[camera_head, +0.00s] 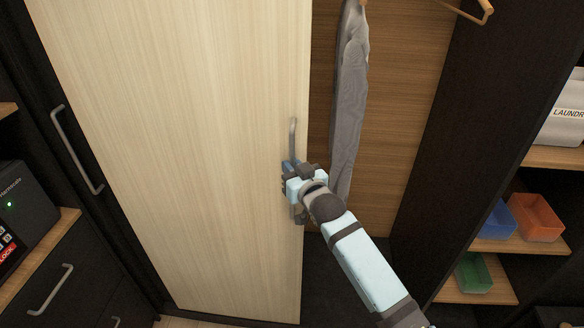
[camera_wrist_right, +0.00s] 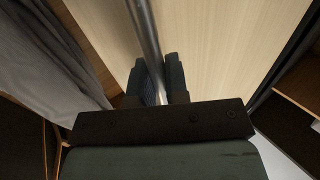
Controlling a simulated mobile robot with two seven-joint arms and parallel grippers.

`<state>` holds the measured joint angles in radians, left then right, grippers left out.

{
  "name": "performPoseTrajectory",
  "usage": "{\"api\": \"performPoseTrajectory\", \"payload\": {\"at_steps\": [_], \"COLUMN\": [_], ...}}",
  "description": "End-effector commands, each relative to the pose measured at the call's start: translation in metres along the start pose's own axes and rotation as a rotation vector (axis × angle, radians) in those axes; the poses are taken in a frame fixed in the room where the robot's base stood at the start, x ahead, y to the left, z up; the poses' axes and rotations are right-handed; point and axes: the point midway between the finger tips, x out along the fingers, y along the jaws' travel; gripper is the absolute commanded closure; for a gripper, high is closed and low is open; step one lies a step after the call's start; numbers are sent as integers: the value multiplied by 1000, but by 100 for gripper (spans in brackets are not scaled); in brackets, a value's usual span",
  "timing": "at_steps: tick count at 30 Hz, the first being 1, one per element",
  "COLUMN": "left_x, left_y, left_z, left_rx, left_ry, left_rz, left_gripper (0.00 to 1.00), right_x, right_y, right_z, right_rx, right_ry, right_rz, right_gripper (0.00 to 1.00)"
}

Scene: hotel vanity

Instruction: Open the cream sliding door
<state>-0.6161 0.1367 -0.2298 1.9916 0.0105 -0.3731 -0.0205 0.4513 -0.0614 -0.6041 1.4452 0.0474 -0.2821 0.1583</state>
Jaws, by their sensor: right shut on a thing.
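The cream sliding door (camera_head: 190,130) is a tall pale wood panel in the head view. Its right edge stands beside an open gap into the wardrobe. A grey bar handle (camera_head: 293,140) runs upright near that right edge. My right gripper (camera_head: 291,168) is shut on this handle, and its arm comes in from the lower right. In the right wrist view the handle (camera_wrist_right: 146,40) passes between the two dark fingers (camera_wrist_right: 160,85), with the cream door (camera_wrist_right: 220,45) behind. The lower part of the handle is partly hidden by my gripper. My left gripper is not in view.
A grey garment (camera_head: 350,100) hangs in the open gap. Shelves at right hold blue (camera_head: 499,222), orange (camera_head: 535,217) and green (camera_head: 473,272) bins and a laundry box (camera_head: 562,115). A dark panel with a handle (camera_head: 76,150) and a safe (camera_head: 25,205) stand at left.

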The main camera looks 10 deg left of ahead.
Motion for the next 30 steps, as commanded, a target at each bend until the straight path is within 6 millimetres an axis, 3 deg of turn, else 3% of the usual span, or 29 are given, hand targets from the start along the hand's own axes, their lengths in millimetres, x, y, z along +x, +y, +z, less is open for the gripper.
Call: {"api": "performPoseTrajectory", "payload": {"at_steps": [2,3,5,17,20,30], "left_x": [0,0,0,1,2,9], "left_y": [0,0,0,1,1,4], "left_z": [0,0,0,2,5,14], "left_rx": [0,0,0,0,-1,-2], "left_ry": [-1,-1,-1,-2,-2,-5], "left_rz": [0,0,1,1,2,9], "left_gripper": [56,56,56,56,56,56], "right_x": [0,0,0,-8,-23,-100], "right_y": [0,0,0,0,0,0], "right_z": [1,1,0,1,2,3], "right_rx": [0,0,0,0,0,-1], "right_ry": [-1,-1,-1,0,0,0], "right_rz": [0,0,0,0,0,0], "right_gripper": [100,76,62,62,62,62]}}
